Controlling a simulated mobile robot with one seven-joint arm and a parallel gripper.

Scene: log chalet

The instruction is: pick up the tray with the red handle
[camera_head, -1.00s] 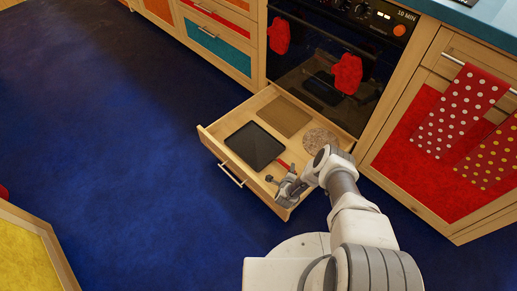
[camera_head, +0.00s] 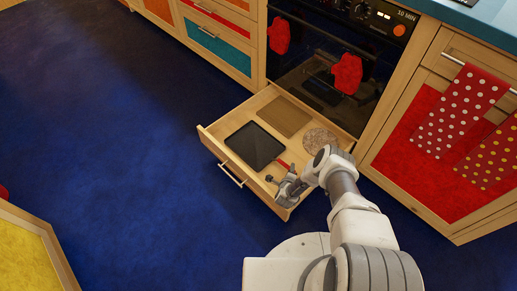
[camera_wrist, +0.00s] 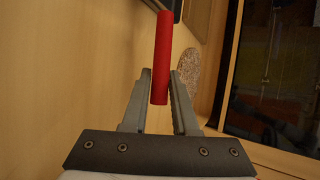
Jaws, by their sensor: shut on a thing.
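The black tray (camera_head: 254,146) lies flat in the open drawer, toward its left side in the head view. Its red handle (camera_wrist: 161,58) runs down the middle of the wrist view, and only a dark edge of the tray shows at the top there. My gripper (camera_wrist: 160,82) has one finger on each side of the handle's near end and is shut on it. In the head view my gripper (camera_head: 286,182) is at the drawer's front right, and my arm and gripper hide part of the handle.
The drawer (camera_head: 244,179) is pulled out below the oven. It also holds a brown rectangular board (camera_head: 285,116) and a round speckled mat (camera_head: 318,140). The oven door (camera_head: 320,75) rises behind. Blue floor (camera_head: 110,150) is clear to the left.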

